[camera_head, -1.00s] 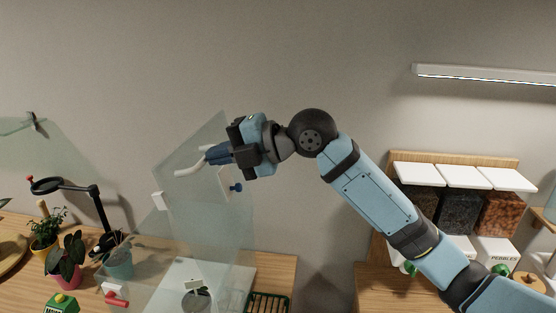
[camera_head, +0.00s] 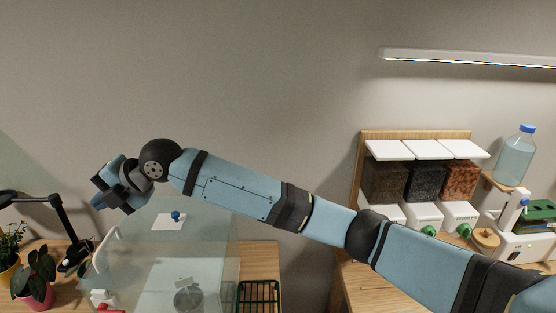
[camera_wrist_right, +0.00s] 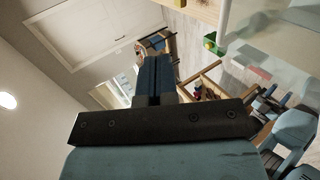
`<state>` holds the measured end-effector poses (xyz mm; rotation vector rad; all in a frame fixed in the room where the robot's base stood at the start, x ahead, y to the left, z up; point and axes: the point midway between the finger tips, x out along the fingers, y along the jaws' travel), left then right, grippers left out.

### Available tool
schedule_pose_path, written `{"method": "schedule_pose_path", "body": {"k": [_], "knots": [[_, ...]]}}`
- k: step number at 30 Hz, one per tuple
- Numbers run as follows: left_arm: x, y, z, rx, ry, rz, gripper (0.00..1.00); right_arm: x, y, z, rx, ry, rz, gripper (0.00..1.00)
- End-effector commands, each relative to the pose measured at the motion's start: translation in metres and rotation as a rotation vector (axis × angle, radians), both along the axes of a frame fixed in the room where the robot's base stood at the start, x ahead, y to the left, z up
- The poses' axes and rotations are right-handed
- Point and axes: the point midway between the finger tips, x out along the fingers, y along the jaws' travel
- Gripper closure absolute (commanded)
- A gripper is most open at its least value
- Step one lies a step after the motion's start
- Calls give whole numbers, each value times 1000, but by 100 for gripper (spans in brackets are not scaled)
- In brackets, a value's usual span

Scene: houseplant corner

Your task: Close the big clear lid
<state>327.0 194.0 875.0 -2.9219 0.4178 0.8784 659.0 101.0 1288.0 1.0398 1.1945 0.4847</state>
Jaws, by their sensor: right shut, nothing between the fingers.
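The big clear lid (camera_head: 205,222) lies low over the clear box (camera_head: 215,285), looking flat or nearly so; I cannot tell whether its edge touches the rim all round. A blue knob (camera_head: 175,215) on a white plate sits towards its back, and a white bar handle (camera_head: 107,248) is at its left end. My right gripper (camera_head: 99,202) is shut and empty, above and left of the lid, apart from the handle. Its blue fingers (camera_wrist_right: 156,75) are together in the wrist view. My left gripper is not in view.
A black lamp (camera_head: 65,215) and a plant in a pink pot (camera_head: 37,275) stand left of the box. A dark green rack (camera_head: 258,297) is at its right. A wooden shelf of bins (camera_head: 425,180) and a bottle (camera_head: 515,158) stand further right.

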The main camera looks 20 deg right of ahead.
Motion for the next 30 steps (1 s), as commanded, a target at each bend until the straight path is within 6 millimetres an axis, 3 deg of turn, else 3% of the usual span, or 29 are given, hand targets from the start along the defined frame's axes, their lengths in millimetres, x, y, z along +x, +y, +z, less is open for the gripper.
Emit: {"method": "schedule_pose_path", "body": {"k": [6, 15, 21, 30], "knots": [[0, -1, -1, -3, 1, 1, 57, 10, 24, -42, -172, 71, 0, 100], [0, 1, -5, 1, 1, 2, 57, 15, 36, -85, -257, 108, -1, 100], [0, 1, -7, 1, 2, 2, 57, 16, 38, -98, -256, 108, -1, 100], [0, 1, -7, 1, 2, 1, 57, 16, 39, -102, -255, 107, -1, 100]]}}
